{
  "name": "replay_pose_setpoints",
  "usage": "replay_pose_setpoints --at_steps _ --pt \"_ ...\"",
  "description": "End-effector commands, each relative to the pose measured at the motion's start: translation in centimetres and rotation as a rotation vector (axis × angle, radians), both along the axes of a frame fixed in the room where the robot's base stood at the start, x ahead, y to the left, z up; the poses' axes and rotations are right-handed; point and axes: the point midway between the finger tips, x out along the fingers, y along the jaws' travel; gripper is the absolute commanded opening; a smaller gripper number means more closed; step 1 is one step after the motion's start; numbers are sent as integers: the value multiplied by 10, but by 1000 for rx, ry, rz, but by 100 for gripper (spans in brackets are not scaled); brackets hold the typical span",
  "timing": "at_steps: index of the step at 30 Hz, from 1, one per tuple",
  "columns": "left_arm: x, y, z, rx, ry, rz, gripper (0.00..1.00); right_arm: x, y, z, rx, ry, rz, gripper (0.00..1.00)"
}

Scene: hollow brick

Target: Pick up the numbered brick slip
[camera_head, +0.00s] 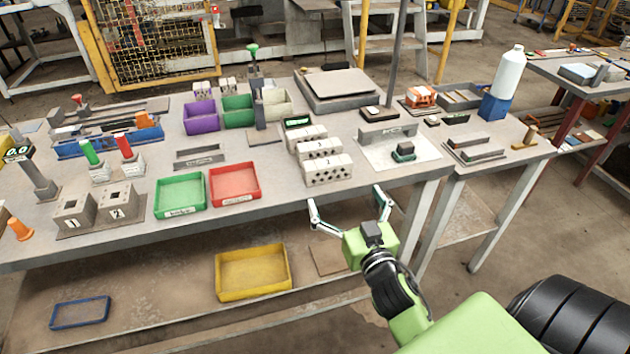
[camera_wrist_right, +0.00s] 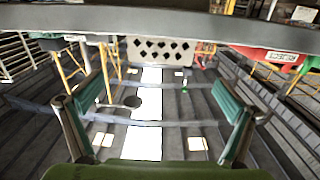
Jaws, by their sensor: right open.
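Three pale hollow bricks with dark holes and printed numbers stand in a row near the table's front edge in the head view; the front brick (camera_head: 328,171) is closest to me. A pale brick face with diamond-shaped holes (camera_wrist_right: 160,51) also shows in the right wrist view, ahead of the fingers and between them. My right gripper (camera_head: 345,197) is open and empty, just off the table's front edge and in front of the bricks. Its two spread fingers show in the wrist view (camera_wrist_right: 158,105). My left gripper is not in view.
A red tray (camera_head: 256,182) and a green tray (camera_head: 161,206) lie left of the bricks. A plate with a dark green block (camera_head: 404,151) lies to their right. The table's front edge (camera_head: 290,210) runs close by my right gripper. A yellow tray (camera_head: 222,290) sits on the lower shelf.

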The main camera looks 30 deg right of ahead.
Motion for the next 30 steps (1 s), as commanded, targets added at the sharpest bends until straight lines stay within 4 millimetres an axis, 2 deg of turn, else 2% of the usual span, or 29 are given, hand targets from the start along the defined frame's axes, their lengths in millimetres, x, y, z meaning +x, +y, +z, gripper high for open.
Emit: replay_pose_setpoints --at_steps 3,9,16,24,30 --pt "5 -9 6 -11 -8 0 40 26 -5 5 -4 -6 3 100" --pt "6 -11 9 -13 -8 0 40 59 -13 3 -3 -4 4 100" --pt "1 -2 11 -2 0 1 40 75 -17 3 -2 -5 3 100" --pt "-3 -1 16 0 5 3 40 111 -25 0 -3 -4 5 100" --pt "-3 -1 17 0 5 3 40 119 -27 -2 -2 -3 5 100"
